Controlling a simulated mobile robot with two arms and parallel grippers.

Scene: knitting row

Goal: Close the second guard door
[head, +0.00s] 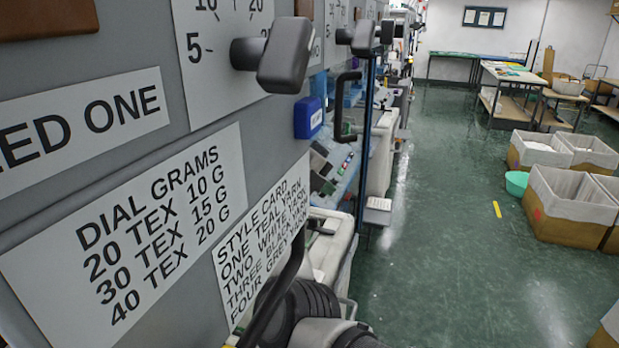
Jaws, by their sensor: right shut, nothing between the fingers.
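A clear guard door with a dark blue edge (367,140) stands out from the machine row in the middle of the view. A black bar handle (342,106) shows beside that edge. I cannot tell for sure whether this is the second door. Part of my right gripper (297,305), dark and ribbed, is at the bottom centre, in front of the style card. It is shut and empty, well below and nearer than the handle, not touching it. Its fingertips are not clear. A slanted black bar (278,290) crosses beside it. My left gripper is not in view.
A grey panel with labels (130,225) fills the left side close by. A dark knob (283,55) juts out from it. Green floor (430,240) is clear along the row.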

